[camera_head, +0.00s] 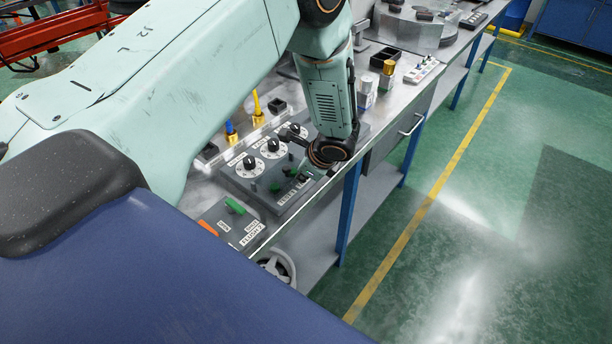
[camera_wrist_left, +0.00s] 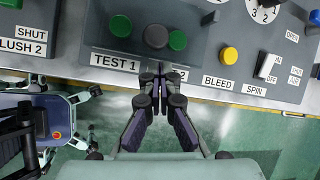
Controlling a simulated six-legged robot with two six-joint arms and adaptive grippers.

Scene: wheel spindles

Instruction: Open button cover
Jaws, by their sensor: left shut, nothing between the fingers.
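The control panel (camera_head: 242,172) on the bench has a group of two green buttons with a dark round one between them. My right gripper is in neither view.
A yellow button (camera_wrist_left: 229,55) labelled BLEED and a white SPIN switch (camera_wrist_left: 267,66) sit to the right in the wrist view. White dials (camera_head: 250,166) lie behind the buttons. A flush panel (camera_head: 232,222) with a green switch is nearer. Open floor lies right of the bench.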

